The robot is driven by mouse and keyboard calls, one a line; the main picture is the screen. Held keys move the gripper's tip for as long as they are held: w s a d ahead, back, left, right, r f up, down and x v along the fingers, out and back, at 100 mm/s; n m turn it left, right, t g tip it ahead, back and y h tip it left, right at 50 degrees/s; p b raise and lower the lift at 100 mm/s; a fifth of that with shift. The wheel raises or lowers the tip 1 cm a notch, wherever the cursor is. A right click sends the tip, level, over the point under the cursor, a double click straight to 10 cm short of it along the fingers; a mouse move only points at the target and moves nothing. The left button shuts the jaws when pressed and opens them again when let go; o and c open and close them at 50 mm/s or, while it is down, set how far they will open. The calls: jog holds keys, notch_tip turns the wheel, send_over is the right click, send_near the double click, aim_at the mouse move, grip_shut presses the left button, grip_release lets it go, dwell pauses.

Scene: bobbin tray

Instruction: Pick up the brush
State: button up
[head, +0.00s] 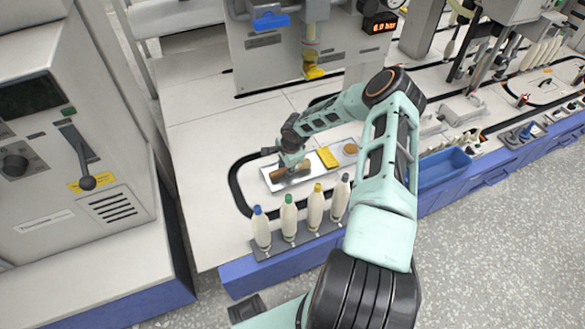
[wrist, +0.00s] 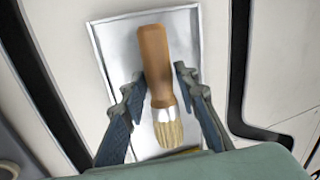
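The brush (wrist: 154,65) has a brown wooden handle, a pale metal collar and cream bristles. It lies in a shallow silver tray (wrist: 107,44), handle pointing away from my gripper in the wrist view. My gripper (wrist: 158,82) is open, with one dark finger on each side of the brush near the lower handle and collar. Narrow gaps seem to show beside the handle; contact cannot be told. In the head view my gripper (head: 292,166) is low over the tray (head: 283,185), and part of the brush (head: 278,174) shows below it.
A yellow block (head: 328,157) and a round tan piece (head: 350,148) lie right of my gripper. Several white bobbins with coloured tops (head: 289,218) stand in a dark rack in front. A blue bin (head: 443,168) is farther right. The white tabletop left of the tray is clear.

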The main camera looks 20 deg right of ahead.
grip_shut()
